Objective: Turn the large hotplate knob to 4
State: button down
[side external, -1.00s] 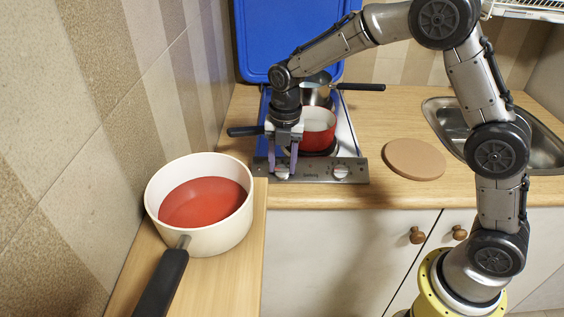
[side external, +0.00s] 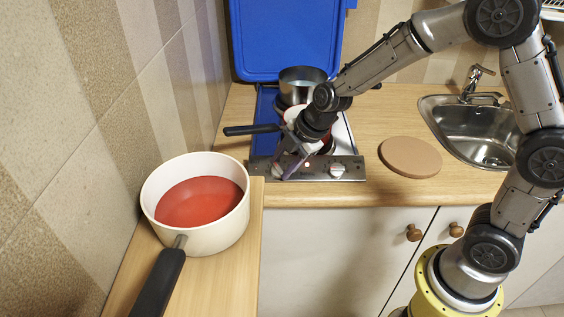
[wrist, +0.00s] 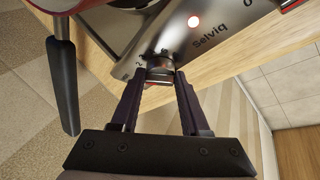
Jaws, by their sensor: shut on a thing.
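The hob's front panel (side external: 358,174) carries a left knob (side external: 278,170) and a right knob (side external: 338,170). My gripper (side external: 284,173) is at the left knob, its wrist tilted over to the right. In the wrist view the fingers (wrist: 160,76) are shut on the sides of that knob (wrist: 160,68). A "2" shows on the panel just left of the knob there; the knob's pointer and other marks are hidden or too small to read. A light (wrist: 193,21) glows on the panel beside the "Selviq" lettering.
A steel pot (side external: 302,80) and a red pot, mostly hidden by my arm, stand on the hob. A dark handle (side external: 252,130) sticks out left. The blue lid (side external: 285,40) stands open behind. A white pan (side external: 195,240), a round board (side external: 411,156) and a sink (side external: 470,130) are around.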

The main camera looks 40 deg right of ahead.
jog(key=m+t, duration=0.1)
jog(key=m, duration=0.2)
jog(key=shift+s+f+t, duration=0.1)
jog(key=shift+s+t, duration=0.1)
jog(key=shift+t, duration=0.2)
jog(key=m, duration=0.2)
jog(key=m+t+h, duration=0.1)
jog(key=m, duration=0.1)
jog(key=shift+s+a+f+t, duration=0.15)
jog(key=shift+a+t, duration=0.05)
jog(key=shift+t, duration=0.1)
jog(key=m+h, duration=0.1)
jog(key=m, duration=0.1)
jog(key=m+t+h, duration=0.1)
jog(key=m, duration=0.2)
jog(key=shift+a+h, duration=0.2)
jog(key=shift+h, duration=0.2)
jog(key=shift+m+t, duration=0.3)
jog(key=shift+c, duration=2)
grip_release()
jog(key=shift+f, duration=0.1)
jog(key=shift+s, duration=0.1)
